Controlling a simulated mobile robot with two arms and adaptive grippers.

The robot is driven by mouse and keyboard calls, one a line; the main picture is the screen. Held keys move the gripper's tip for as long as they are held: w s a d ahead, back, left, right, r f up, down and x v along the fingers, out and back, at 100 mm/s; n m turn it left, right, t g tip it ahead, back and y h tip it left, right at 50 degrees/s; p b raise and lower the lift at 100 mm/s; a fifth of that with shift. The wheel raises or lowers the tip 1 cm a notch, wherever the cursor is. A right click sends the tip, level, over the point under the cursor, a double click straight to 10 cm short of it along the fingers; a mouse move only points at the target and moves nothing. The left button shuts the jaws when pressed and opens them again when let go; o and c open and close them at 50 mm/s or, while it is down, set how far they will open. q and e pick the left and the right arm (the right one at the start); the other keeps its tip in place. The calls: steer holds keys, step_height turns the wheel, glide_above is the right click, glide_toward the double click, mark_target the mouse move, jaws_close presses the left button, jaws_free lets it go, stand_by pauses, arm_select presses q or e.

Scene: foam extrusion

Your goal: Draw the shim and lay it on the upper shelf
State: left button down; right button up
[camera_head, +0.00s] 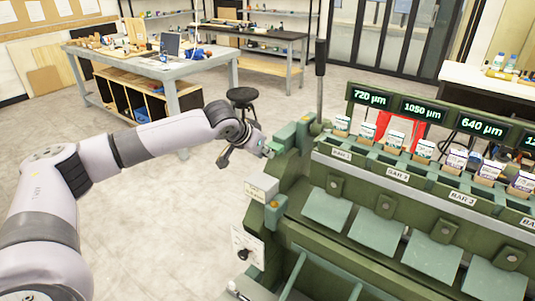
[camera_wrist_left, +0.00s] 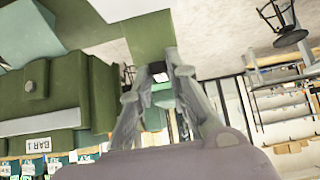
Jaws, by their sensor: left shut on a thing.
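My left gripper (camera_head: 262,148) reaches in from the left to the left end of the green machine (camera_head: 290,172). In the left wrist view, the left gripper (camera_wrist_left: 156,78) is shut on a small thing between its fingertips. A small pale patch and a teal part show there, but I cannot tell whether this is the shim. The upper row (camera_head: 385,157) of the machine carries several small packets in compartments; I cannot tell whether this is the upper shelf. My right gripper is not in view.
Lit displays (camera_head: 422,110) stand above the packet row. A tall dark lever (camera_head: 320,72) rises behind the machine's left end. A stool (camera_head: 242,95) and a grey workbench (camera_head: 150,65) stand further back. The floor left of the machine is clear.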

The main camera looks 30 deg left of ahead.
arm_select(q)
steer(key=s+p, duration=0.1)
steer(key=s, duration=0.5)
steer(key=shift+s+a+p, duration=0.25)
steer(key=shift+s+p, duration=0.05)
steer(key=shift+s, duration=0.05)
stand_by(0.7)
